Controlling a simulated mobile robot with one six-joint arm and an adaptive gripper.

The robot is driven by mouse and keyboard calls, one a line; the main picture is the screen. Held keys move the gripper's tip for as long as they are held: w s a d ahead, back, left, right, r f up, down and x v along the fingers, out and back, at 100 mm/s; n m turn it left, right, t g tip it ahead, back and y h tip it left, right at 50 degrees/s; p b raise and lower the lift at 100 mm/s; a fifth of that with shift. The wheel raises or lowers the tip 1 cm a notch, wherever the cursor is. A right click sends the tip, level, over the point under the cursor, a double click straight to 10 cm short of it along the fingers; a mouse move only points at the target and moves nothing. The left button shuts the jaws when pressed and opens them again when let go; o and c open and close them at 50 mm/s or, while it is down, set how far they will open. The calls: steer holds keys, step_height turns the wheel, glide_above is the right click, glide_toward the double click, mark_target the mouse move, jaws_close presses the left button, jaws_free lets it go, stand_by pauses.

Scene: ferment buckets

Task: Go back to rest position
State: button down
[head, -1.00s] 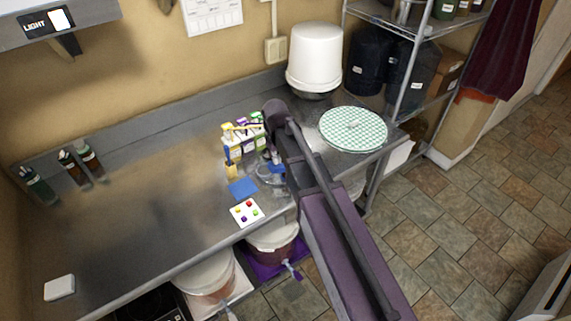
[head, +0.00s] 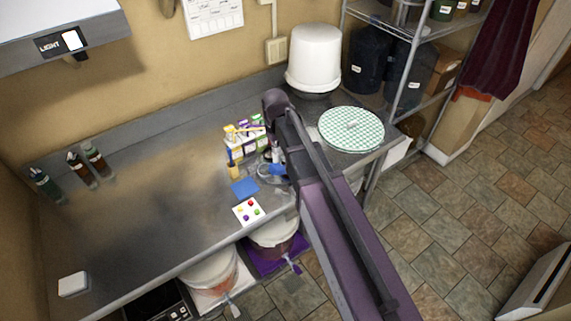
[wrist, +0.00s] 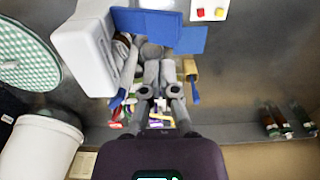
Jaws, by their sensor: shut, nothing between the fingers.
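My gripper (wrist: 158,72) shows in the wrist view above the steel bench. Its grey fingers are together with nothing held between them. In the head view my arm covers it. In the wrist view, beyond and beside the fingers, are a white boxy item (wrist: 88,45), blue pieces (wrist: 150,22) and a wooden block with a blue part (wrist: 191,75). Small colourful boxes (head: 245,138) stand at the back of the bench in the head view, left of my arm.
The steel bench (head: 130,215) is largely clear on the left. A white tile with coloured dots (head: 248,212), a blue square (head: 244,188), bottles (head: 80,168), a white bucket (head: 314,58) and a green checked round (head: 351,129) stand or lie around. A wire shelf (head: 408,80) is at right.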

steer(key=shift+d, duration=0.1)
stand_by(0.3)
steer(key=shift+s+d+f+b, duration=0.2)
steer(key=shift+d+f+b, duration=0.05)
steer(key=shift+f+b, duration=0.1)
steer(key=s+d+f+m+b, duration=0.3)
steer(key=s+d+f+b, duration=0.3)
steer(key=d, duration=0.3)
steer(key=s+d+f+m+b, duration=0.3)
steer(key=s+d+f+b, duration=0.4)
steer(key=d+f+b, duration=0.1)
steer(key=shift+d+f+m+b, duration=0.3)
steer(key=shift+d+m+b, duration=0.1)
steer(key=shift+d, duration=0.5)
stand_by(0.3)
